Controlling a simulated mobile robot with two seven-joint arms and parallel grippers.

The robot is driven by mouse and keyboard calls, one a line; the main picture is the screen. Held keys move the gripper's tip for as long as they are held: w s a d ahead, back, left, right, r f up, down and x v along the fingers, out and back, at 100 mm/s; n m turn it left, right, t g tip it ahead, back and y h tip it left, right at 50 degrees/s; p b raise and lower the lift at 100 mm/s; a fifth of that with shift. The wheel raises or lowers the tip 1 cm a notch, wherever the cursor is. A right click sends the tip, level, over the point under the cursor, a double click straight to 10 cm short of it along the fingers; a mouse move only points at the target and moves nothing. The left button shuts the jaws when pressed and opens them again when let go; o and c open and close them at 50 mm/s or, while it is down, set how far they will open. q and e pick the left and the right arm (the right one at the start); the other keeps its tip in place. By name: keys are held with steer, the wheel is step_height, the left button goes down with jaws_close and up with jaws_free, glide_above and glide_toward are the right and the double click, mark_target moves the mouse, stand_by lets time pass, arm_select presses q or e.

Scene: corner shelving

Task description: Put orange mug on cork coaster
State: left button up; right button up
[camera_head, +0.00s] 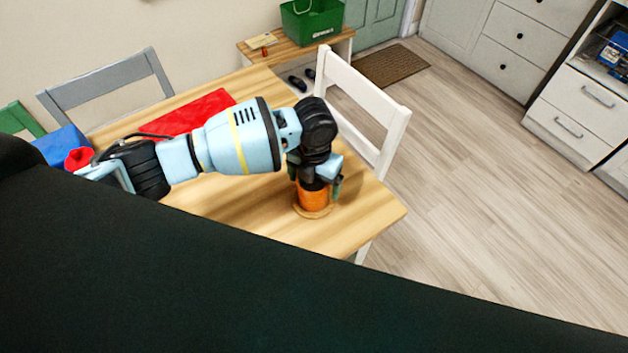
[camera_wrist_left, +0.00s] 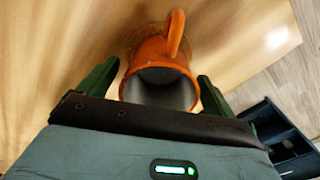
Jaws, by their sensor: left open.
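The orange mug (camera_head: 313,199) stands upright on the round cork coaster (camera_head: 318,214) near the right end of the wooden table. My left gripper (camera_head: 316,187) points down over the mug, with its green fingers apart on either side of it. In the left wrist view the mug (camera_wrist_left: 152,62) shows its grey inside and its handle toward the top of the picture. The open fingers of my left gripper (camera_wrist_left: 157,87) flank it there, with visible gaps. The gripper hides the mug's upper part in the head view. My right gripper is not in view.
A red mat (camera_head: 190,114), a blue object (camera_head: 62,146) and a red object (camera_head: 79,158) are on the table (camera_head: 240,205). A white chair (camera_head: 365,105) stands close behind the table's right end. A green crate (camera_head: 312,20) sits on a side bench.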

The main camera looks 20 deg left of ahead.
arm_select(q)
step_height(320, 180, up, 12)
steer(key=shift+p, duration=0.3)
stand_by(0.4)
